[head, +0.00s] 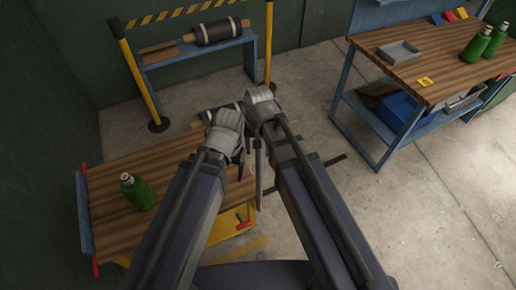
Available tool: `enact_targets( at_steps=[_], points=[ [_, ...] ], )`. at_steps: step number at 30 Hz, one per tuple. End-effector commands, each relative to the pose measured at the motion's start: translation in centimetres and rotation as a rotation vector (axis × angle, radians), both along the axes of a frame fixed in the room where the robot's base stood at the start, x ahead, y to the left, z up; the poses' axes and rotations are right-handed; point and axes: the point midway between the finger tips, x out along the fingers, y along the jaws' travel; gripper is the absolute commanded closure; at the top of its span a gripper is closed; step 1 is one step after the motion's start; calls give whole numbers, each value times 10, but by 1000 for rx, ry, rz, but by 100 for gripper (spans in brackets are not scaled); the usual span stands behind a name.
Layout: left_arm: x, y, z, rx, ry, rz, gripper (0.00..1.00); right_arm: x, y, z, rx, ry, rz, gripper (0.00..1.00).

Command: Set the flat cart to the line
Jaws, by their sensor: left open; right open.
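No flat cart can be told for certain. A low wooden-topped piece (110,225) at the lower left, with a blue end, red corner parts and a yellow side, may be it. My arms cover its right part. A yellow strip (245,251) lies on the floor beside its front right corner; I cannot tell if this is the line. My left gripper (241,158) is open over the right edge of the wooden top. My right gripper (258,106) is open, just above and right of it. Neither visibly holds anything; fingertips are partly hidden.
A green bottle (138,192) stands on the wooden top. Behind, a blue rack (170,66) bears a dark roll (218,31) between yellow posts (139,80). A workbench (385,45) at right bears a grey tray (399,52) and green bottles (477,43). Floor at lower right is clear.

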Motion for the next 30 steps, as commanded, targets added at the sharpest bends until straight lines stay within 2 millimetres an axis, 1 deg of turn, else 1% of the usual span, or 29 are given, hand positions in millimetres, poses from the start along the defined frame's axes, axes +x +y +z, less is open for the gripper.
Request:
enact_targets(
  at_steps=[1, 9, 12, 16, 30],
  points=[
    [0, 0, 12, 0, 0, 0, 18, 0, 0, 12, 0, 0, 0, 36],
    [0, 0, 48, 0, 0, 1, 18, 0, 0, 49, 1, 0, 1, 36],
    [0, 0, 59, -1, 0, 4, 18, 0, 0, 59, 2, 0, 1, 36],
    [0, 0, 64, -1, 0, 7, 18, 0, 1, 64, 2, 0, 1, 36],
    [0, 0, 63, -1, 0, 7, 18, 0, 1, 63, 2, 0, 1, 36]
  ],
)
